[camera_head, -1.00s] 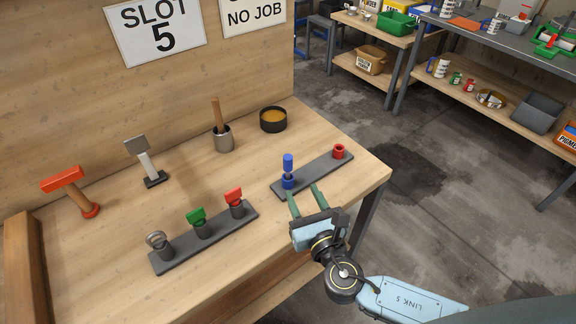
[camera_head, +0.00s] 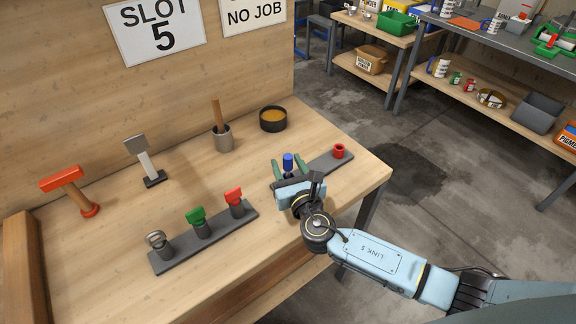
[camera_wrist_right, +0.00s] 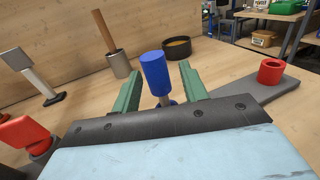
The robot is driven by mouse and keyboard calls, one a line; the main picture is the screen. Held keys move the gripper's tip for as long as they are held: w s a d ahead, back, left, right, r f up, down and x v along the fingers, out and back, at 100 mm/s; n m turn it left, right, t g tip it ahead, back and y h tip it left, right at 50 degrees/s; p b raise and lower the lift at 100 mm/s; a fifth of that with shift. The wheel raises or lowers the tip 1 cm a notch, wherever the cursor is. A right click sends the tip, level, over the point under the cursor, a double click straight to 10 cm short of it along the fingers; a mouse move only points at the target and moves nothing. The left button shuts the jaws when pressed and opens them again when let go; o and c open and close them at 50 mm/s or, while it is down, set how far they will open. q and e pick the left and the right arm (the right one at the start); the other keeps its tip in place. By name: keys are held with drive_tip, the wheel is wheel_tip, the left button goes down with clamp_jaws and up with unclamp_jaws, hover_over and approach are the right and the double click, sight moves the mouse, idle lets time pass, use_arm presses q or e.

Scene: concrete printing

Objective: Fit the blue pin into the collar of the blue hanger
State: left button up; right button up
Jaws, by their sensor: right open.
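The blue pin (camera_head: 288,159) stands upright at the left end of the dark plate (camera_head: 325,164). In the right wrist view its blue head (camera_wrist_right: 155,73) shows above a thin grey shank. My right gripper (camera_head: 289,165) is open. Its green fingers are on either side of the pin, with visible gaps in the right wrist view (camera_wrist_right: 160,72). My left gripper is not in view.
A red collar (camera_head: 339,151) is at the plate's right end. Another dark plate (camera_head: 182,255) holds grey, green and red-topped pieces to the left. A grey cup (camera_head: 223,138), a dark bowl (camera_head: 272,122), a scraper (camera_head: 144,160) and a red-headed tool (camera_head: 66,184) stand behind.

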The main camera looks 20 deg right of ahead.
drive_tip(key=shift+c, duration=0.4)
clamp_jaws()
